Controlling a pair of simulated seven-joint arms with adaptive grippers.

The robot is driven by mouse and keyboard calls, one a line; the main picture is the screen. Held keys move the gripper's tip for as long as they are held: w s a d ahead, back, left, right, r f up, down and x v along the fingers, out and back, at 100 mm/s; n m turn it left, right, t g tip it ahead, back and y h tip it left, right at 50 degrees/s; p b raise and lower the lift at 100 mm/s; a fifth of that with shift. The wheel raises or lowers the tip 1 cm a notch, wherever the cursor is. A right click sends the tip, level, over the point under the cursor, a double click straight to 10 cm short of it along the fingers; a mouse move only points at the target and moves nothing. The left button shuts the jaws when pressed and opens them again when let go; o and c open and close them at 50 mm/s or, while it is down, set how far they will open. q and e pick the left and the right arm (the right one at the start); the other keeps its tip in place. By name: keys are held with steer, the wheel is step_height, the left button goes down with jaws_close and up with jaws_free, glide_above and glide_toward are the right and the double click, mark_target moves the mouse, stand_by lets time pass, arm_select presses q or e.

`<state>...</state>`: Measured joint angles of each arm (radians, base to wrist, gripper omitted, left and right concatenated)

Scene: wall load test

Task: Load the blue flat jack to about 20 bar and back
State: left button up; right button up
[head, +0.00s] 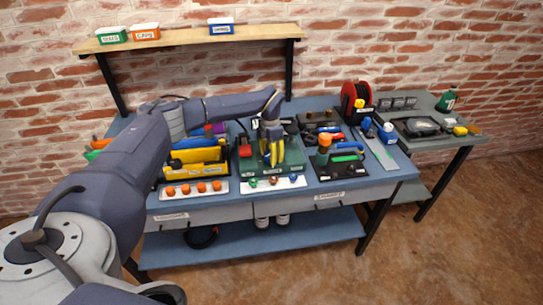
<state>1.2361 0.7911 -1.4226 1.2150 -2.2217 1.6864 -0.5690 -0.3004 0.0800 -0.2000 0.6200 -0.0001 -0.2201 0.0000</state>
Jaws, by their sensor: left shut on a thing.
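My left arm comes in from the left, and my left gripper (272,156) points down over a dark green base (291,163) in the middle of the bench. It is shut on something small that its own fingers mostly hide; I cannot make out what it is. In front of the base lies a white strip (262,187) with a green, a reddish and a blue knob (293,178). I cannot pick out the blue flat jack or read any gauge at this size. My right gripper is not in view.
The blue bench (345,190) is crowded. A yellow bin (192,156) and a white tray (170,193) of orange knobs stand left, a black-and-green tool rack (341,166) right. A red reel (356,101) stands behind. A wooden shelf (180,38) hangs above; a side table (455,142) stands right.

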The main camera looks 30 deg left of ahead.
mark_target(269, 153)
arm_select(q)
steer(key=n, duration=0.6)
steer(key=shift+a, duration=0.1)
steer(key=n, duration=0.5)
steer(key=shift+n+t, duration=0.3)
steer(key=shift+n, duration=0.1)
steer(key=shift+a, duration=0.1)
steer(key=o, duration=1.3)
step_height(269, 153, up, 12)
steer(key=shift+s+a, duration=0.15)
steer(key=shift+a, duration=0.05)
stand_by(0.8)
